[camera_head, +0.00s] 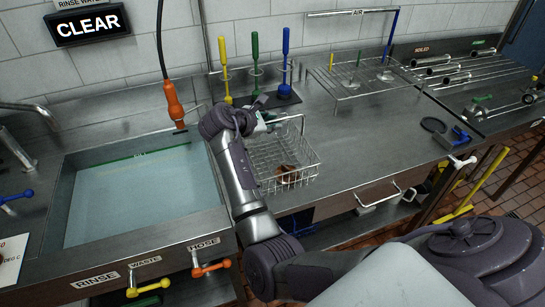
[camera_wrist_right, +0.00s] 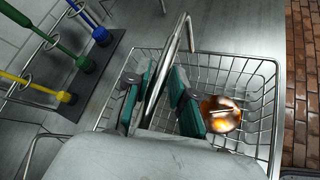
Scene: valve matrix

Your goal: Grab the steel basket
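The steel basket (camera_head: 305,158) is a wire basket on the steel counter, just right of the sink. It also shows in the right wrist view (camera_wrist_right: 250,68), with its raised handle (camera_wrist_right: 158,75) standing over it. A shiny copper-brown part (camera_wrist_right: 220,113) lies inside the basket. My right gripper (camera_head: 264,121) is at the handle, above the basket's back left side. In the right wrist view its two teal-padded fingers (camera_wrist_right: 158,98) stand on either side of the handle bar, with gaps seen between pads and bar. My left gripper is not in view.
A water-filled sink (camera_head: 140,195) lies left of the basket, with an orange-handled hose (camera_head: 174,103) hanging over it. Yellow, green and blue brushes (camera_head: 286,60) stand behind the basket. A wire rack (camera_head: 358,75) stands to the back right.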

